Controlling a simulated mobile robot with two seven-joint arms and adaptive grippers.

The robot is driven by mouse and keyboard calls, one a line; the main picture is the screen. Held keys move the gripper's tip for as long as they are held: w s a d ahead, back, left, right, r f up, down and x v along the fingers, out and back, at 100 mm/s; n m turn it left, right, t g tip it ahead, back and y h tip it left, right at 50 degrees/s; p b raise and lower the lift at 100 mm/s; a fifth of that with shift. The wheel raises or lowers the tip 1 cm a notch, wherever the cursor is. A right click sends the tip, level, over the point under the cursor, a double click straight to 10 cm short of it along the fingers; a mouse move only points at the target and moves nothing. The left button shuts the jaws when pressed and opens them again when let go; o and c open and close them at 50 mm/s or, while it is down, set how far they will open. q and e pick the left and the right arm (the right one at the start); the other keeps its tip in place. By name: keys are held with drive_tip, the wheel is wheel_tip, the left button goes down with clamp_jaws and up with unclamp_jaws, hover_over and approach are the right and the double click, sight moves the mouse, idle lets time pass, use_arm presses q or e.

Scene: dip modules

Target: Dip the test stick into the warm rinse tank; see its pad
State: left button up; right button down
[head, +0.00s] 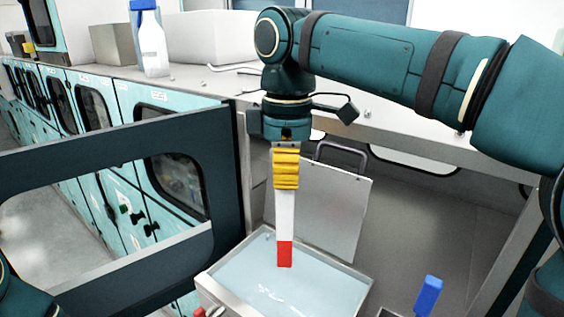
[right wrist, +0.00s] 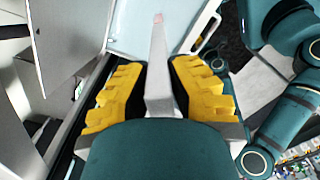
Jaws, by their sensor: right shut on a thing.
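My right gripper (head: 286,184) points down with its yellow fingers shut on the test stick (head: 285,218), a flat white strip. The stick hangs nearly upright, its red pad (head: 285,255) at the lower end. The pad shows in front of the pale blue liquid in the rinse tank (head: 365,284); I cannot tell if it touches the surface. In the right wrist view the stick (right wrist: 158,85) runs between the fingers (right wrist: 158,66), its pinkish tip over the pale tank (right wrist: 128,30). My left gripper is not in view.
A grey lid (head: 335,205) with a handle stands raised behind the tank. A blue-handled object (head: 429,295) stands to the right. A dark frame (head: 228,180) borders the left. A white bottle with a blue cap (head: 151,45) stands on the counter behind.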

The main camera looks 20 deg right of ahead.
drive_tip(key=shift+f+b, duration=4.7)
drive_tip(key=shift+f, duration=2.5)
